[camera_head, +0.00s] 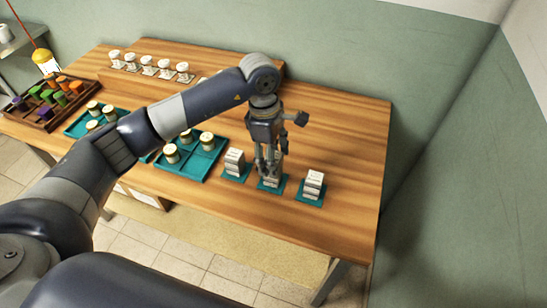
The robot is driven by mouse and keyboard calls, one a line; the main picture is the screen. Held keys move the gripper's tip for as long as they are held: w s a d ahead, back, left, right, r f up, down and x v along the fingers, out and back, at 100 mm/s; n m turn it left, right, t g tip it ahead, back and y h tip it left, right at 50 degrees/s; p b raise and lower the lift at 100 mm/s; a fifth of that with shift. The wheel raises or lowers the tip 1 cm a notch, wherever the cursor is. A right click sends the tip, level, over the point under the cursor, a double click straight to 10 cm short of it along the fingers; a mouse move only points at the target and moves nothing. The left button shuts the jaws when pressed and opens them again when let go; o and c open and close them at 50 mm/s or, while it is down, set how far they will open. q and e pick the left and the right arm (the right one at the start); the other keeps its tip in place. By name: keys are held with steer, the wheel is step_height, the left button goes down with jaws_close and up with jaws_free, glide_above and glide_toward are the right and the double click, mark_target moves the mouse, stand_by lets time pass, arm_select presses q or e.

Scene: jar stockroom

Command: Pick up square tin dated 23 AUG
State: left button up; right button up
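Three pale, square-sided tins stand on small teal mats at the right part of the wooden table: a left tin (235,160), a middle tin (272,182) and a right tin (313,183). Their labels are too small to read, so I cannot tell which is dated 23 AUG. My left gripper (268,168) points down at the middle tin and hides much of it. Its fingers are at the tin's upper part, but I cannot tell whether they grip it. The middle tin appears to be on its mat. My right gripper is not in view.
Teal trays (204,165) with round jars stand left of the tins, partly behind my arm. A dark wooden crate (50,103) of coloured pieces is at the far left. White items (148,66) stand in a row at the back. The table's right end is clear.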

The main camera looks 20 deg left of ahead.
arm_select(q)
steer(key=c, duration=1.2)
steer(key=shift+o, duration=0.2)
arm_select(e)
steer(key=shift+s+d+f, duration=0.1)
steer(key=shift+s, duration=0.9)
